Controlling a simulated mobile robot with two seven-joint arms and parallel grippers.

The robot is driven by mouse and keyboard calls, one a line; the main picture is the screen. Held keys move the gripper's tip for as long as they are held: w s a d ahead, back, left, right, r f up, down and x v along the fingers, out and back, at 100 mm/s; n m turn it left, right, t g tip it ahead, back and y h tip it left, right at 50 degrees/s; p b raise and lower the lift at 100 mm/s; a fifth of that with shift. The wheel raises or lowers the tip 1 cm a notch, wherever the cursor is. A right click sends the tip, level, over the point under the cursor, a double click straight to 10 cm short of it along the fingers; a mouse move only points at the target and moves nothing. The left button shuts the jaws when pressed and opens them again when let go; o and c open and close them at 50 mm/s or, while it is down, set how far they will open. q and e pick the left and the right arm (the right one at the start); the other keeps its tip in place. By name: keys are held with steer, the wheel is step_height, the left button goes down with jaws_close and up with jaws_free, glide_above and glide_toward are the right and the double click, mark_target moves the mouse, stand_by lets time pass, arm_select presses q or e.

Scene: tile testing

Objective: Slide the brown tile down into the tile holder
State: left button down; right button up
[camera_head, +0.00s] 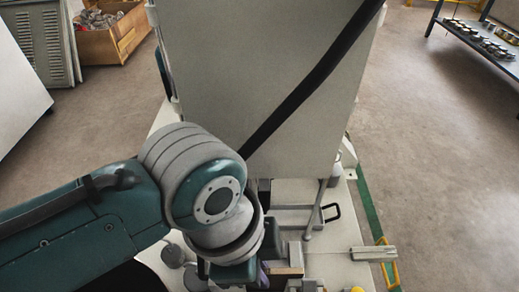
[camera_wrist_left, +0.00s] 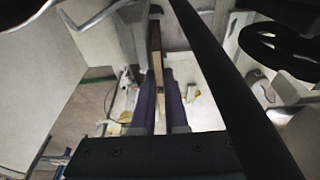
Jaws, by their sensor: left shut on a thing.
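My left gripper (camera_head: 262,274) is at the bottom of the head view, mostly hidden under my wrist. In the left wrist view its two purple fingers (camera_wrist_left: 160,106) are closed on the brown tile (camera_wrist_left: 156,62). The tile shows edge-on as a narrow brown strip reaching away from the fingertips. In the head view a small brown piece (camera_head: 287,271) just right of the fingers may be the tile. I cannot clearly make out the tile holder, nor whether the tile touches it. My right gripper is not in view.
A large pale upright panel (camera_head: 260,70) with a diagonal black bar (camera_head: 310,82) stands close in front of my arm. Metal fixtures (camera_head: 300,216) crowd the pale base below it. A crate (camera_head: 112,38) and a shelf table (camera_head: 480,38) stand farther back, with open floor around.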

arm_select(q)
steer(key=shift+a+b+x, duration=0.15)
steer(key=shift+b+x, duration=0.35)
steer(key=shift+x, duration=0.2)
steer(key=shift+a+b+x, duration=0.15)
steer(key=shift+b+x, duration=0.3)
steer(key=shift+x, duration=0.25)
steer(key=c, duration=0.9)
jaws_free()
steer(key=shift+o, duration=0.2)
